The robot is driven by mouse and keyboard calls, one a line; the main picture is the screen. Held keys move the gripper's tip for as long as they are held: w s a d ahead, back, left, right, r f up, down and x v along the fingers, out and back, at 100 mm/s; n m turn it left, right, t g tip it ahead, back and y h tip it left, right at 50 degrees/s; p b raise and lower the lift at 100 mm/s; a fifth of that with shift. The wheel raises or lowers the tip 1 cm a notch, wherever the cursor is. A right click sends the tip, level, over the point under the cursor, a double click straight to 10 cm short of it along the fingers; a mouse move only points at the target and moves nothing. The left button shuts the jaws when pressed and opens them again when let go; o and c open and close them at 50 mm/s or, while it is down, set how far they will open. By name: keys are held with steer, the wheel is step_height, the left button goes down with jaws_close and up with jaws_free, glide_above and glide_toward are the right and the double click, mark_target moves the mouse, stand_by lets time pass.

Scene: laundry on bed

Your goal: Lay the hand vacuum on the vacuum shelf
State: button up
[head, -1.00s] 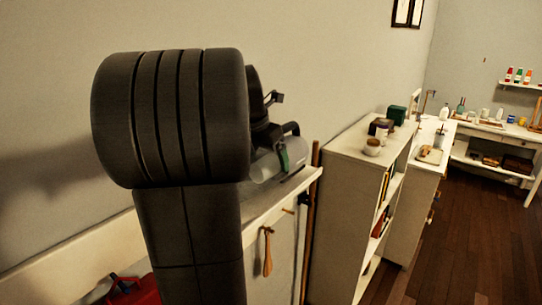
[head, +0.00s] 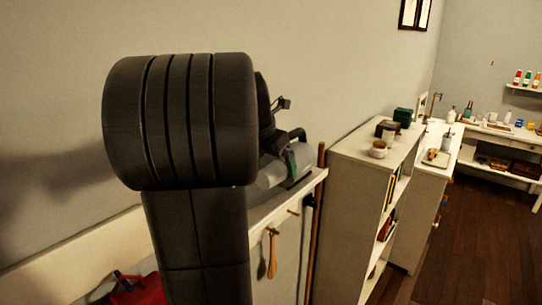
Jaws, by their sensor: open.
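The hand vacuum (head: 297,162), with a grey translucent body, a dark handle and a green part, is at the right end of the white wall shelf (head: 312,183). It appears to lie on the shelf top; its left part and most of the contact are hidden behind my arm. My gripper (head: 276,137) is just above and beside the vacuum, mostly hidden by my thick dark wrist. Its jaws are open, though the fingertips cannot be made out clearly.
A brush (head: 272,254) hangs below the shelf, and a wooden pole (head: 316,225) stands at its right end. A white bookcase (head: 350,200) with small jars on top stands further right. A red object (head: 143,291) is at lower left. Dark floor (head: 475,220) is clear at right.

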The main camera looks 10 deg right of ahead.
steer(key=v, duration=1.4)
steer(key=shift+b, duration=0.4)
steer(key=shift+d, duration=0.1)
steer(key=p+x, duration=0.1)
steer(key=x, duration=1.2)
steer(key=shift+w+f, duration=0.1)
steer(key=shift+f, duration=0.3)
steer(key=shift+w+r+p, duration=0.1)
steer(key=shift+r+p, duration=0.25)
steer(key=shift+r, duration=0.4)
